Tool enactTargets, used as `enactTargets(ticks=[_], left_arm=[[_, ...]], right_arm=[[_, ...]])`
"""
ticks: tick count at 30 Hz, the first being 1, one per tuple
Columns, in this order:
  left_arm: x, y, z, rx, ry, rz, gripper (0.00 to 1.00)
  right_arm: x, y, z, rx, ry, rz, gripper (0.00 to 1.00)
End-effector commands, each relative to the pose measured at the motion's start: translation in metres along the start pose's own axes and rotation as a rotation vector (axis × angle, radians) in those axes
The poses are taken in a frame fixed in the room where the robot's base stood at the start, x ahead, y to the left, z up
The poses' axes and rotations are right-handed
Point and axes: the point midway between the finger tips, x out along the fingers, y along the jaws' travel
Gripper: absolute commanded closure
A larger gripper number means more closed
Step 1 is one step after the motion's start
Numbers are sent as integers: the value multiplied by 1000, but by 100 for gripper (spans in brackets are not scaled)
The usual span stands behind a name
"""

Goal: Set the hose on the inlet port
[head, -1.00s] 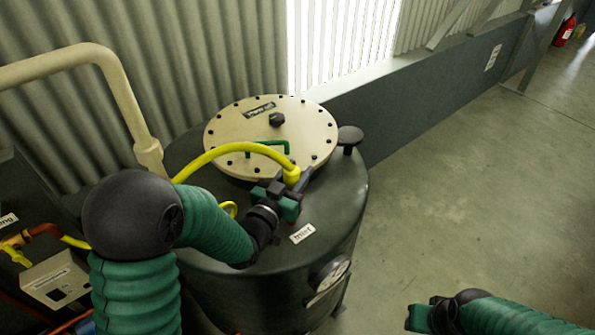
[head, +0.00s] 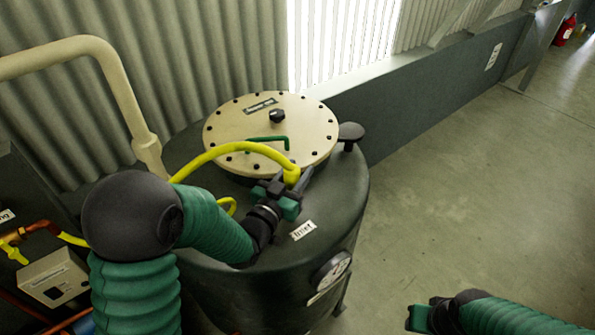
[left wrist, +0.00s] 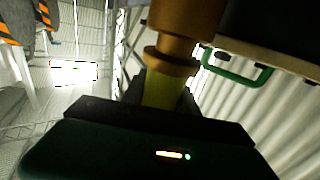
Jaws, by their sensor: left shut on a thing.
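The yellow hose (head: 218,151) arches over the tank top from the left. Its end (head: 291,173) is at my left gripper (head: 283,193), which is shut on it above the tank top. In the left wrist view, a yellow length (left wrist: 160,91) meets a brass-coloured fitting (left wrist: 176,42) beyond the gripper body. I cannot tell whether this fitting belongs to the hose or the port. The inlet label (head: 303,230) lies on the tank just right of the gripper. The inlet port is not clearly visible in the head view. My right gripper (head: 418,317) is away over the floor; its jaw opening is unclear.
The dark tank (head: 345,215) has a cream bolted lid (head: 235,115) with a green handle (head: 268,139) behind the gripper. A black knob (head: 350,132) and a gauge (head: 332,270) are at its right. A cream pipe (head: 118,85) rises at left. The floor at right is clear.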

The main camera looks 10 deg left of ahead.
Motion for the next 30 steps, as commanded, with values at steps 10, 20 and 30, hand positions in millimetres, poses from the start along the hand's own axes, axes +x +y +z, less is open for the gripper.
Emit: enactTargets(ticks=[10, 20, 30], left_arm=[[0, 0, -8, 1, 4, 0, 100], [0, 0, -17, 0, 2, 0, 100], [0, 0, -17, 0, 2, 0, 100]], right_arm=[[-4, 0, -1, 0, 0, 0, 64], [-9, 0, -2, 0, 0, 0, 64], [-8, 0, -2, 0, 0, 0, 64]])
